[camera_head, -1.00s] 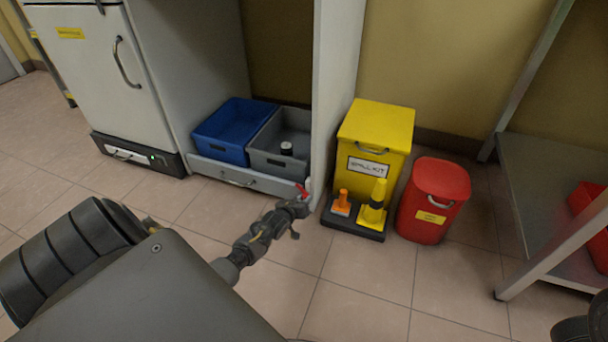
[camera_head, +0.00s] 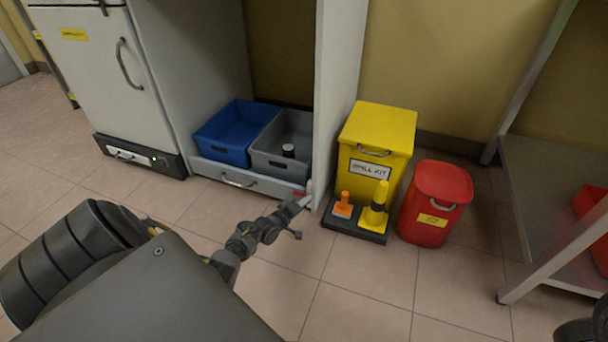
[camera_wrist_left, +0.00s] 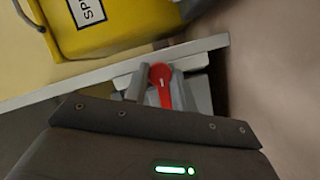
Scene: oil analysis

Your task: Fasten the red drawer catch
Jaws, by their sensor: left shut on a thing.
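The red catch (camera_wrist_left: 161,88) is a small lever that shows between the fingers of my left gripper (camera_wrist_left: 158,90) in the left wrist view. It sits at the right end of the grey drawer (camera_head: 232,179), beside the white upright panel. In the head view my left gripper (camera_head: 304,196) reaches this corner, and only a bit of red (camera_head: 299,193) shows there. The gripper is shut on the catch, with one finger on each side of it. The drawer front is low, near the floor, below the bins. My right gripper is not in view.
A blue bin (camera_head: 222,146) and a grey bin (camera_head: 268,163) sit above the drawer. Right of the white panel (camera_head: 340,80) stand a yellow spill kit bin (camera_head: 384,124), a dark tray with small cones, and a red bin (camera_head: 428,205). Open floor lies in front.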

